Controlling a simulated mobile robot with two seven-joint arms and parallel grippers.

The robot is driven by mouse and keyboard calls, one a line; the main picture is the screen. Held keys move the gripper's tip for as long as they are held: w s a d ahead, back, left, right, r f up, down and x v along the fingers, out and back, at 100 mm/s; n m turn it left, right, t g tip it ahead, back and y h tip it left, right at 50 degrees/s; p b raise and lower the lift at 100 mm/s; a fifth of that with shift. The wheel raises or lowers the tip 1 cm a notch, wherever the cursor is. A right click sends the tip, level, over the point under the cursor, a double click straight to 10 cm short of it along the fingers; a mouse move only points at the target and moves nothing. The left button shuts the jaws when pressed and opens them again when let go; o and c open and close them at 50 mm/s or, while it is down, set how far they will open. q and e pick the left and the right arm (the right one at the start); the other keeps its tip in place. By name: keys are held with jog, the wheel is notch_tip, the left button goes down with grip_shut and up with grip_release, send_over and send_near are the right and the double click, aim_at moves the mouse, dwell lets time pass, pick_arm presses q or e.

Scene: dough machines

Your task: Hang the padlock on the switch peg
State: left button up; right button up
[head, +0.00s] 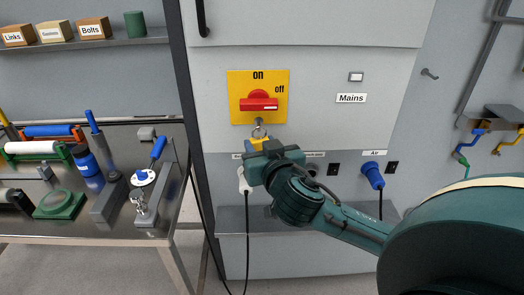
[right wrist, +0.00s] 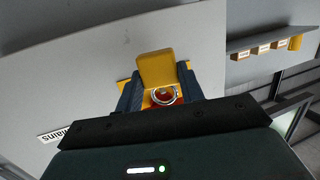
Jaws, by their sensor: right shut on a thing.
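The yellow padlock (head: 259,143) is held in my right gripper (head: 262,150), which is shut on its body. Its steel shackle points up, just below the red switch handle (head: 258,104) on the yellow plate (head: 277,82). In the right wrist view the padlock body (right wrist: 157,69) sits between the two fingers (right wrist: 158,88), with the ring of the shackle in front of something red. The switch peg is not clearly visible, and I cannot tell whether the shackle touches it. My left gripper is not in view.
The grey cabinet carries a Mains label (head: 351,98), a white plug (head: 244,180) and a blue air plug (head: 372,174). A bench (head: 100,225) with tools stands at left, below a shelf (head: 90,42) with labelled boxes. A bare hook (head: 429,73) is at right.

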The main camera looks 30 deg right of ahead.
jog(key=shift+w+d, duration=0.4)
jog(key=shift+w, duration=0.25)
jog(key=shift+w+d, duration=0.35)
jog(key=shift+w, duration=0.25)
jog(key=shift+w+d+f, duration=0.1)
jog(key=shift+w, duration=0.1)
jog(key=shift+f, duration=0.3)
jog(key=shift+w+d, duration=0.1)
jog(key=o, duration=1.1)
